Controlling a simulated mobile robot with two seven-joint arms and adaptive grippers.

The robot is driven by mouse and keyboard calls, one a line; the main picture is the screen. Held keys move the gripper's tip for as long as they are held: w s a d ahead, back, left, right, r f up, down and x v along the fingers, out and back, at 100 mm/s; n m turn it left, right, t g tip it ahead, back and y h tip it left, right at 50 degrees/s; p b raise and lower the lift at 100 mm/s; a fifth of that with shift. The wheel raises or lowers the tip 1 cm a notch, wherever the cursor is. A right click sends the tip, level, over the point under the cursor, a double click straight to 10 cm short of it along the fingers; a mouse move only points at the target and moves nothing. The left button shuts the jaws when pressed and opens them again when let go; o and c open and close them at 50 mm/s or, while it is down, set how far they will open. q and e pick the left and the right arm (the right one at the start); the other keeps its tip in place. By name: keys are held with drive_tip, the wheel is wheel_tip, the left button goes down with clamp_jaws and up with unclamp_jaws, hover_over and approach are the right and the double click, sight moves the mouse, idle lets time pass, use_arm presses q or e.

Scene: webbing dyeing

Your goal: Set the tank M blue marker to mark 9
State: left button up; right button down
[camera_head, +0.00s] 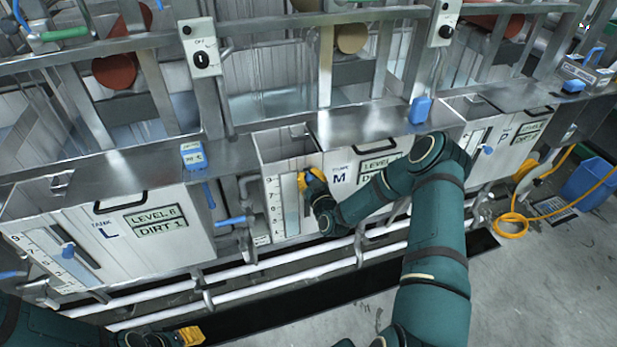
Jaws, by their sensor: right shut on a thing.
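Tank M (338,196) is a pale metal tank in the middle, with a scale strip (275,208) and a vertical slot on its front left. The scale's top number looks like 9; the others are too small to read surely. My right gripper (308,183), with yellow fingers, is shut at the upper part of this slot, near the top of the scale. The blue marker of tank M is hidden by the fingers, so its exact mark cannot be read. My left gripper (188,337) is low at the bottom edge, away from the tanks; its fingers are too small to judge.
Tank L (170,250) stands at left with its own blue marker (68,251). Another tank at right has a blue marker (488,150). White pipes (330,262) run below the tanks. A yellow hose (513,218) and blue bin (590,187) are at right.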

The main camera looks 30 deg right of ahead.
drive_tip(key=c, duration=0.6)
unclamp_jaws()
drive_tip(key=shift+s+r, duration=0.1)
drive_tip(key=shift+r, duration=0.05)
drive_tip(key=shift+c, duration=0.2)
drive_tip(key=s+a, duration=0.2)
drive_tip(key=s, duration=0.9)
drive_tip(key=shift+s+a, duration=0.15)
drive_tip(key=shift+s, duration=0.2)
